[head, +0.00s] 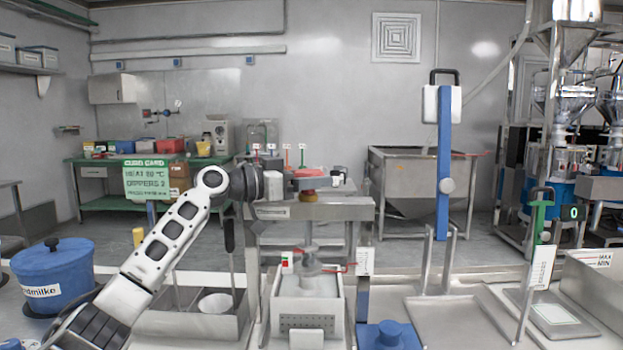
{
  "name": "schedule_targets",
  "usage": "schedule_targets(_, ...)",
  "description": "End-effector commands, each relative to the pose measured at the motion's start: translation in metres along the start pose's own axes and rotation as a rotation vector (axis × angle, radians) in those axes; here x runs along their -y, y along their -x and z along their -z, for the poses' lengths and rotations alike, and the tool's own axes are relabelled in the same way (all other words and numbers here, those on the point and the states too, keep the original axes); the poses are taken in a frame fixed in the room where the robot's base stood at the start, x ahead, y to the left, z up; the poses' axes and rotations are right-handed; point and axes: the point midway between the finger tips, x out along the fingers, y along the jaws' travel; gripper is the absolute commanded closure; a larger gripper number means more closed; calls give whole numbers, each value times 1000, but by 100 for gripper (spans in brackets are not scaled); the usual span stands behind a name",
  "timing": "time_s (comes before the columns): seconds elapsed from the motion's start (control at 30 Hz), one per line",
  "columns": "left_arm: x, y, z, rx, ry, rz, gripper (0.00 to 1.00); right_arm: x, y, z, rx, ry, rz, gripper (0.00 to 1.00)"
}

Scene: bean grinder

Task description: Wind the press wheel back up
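The press stands at the centre of the head view, with its metal crossbeam (335,210) above a pale box-shaped base (308,300). A red wheel-like part (313,183) with an orange piece under it sits on top of the crossbeam; I take it as the press wheel. My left arm reaches in from the lower left, and my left gripper (292,180) is at the left side of this red part. It looks close to or touching it. The fingers are small and overlap the wheel, so their opening and any grip are unclear. My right gripper is not in view.
A blue pot (52,275) stands at the left. A tall blue post with a handle (445,150) and a green-handled stand (540,230) rise on the right. A blue knobbed object (388,335) is at the front. A green sign (150,180) stands behind my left arm.

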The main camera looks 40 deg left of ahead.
Motion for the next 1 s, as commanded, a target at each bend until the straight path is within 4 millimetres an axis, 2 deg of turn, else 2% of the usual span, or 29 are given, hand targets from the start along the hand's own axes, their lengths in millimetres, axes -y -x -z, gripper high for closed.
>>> schedule_targets(0.47, 0, 0, 0, 2, -1, 61, 65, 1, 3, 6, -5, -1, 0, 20)
schedule_targets(1.0, -1, 0, 5, -5, 1, 424, 65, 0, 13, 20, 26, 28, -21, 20)
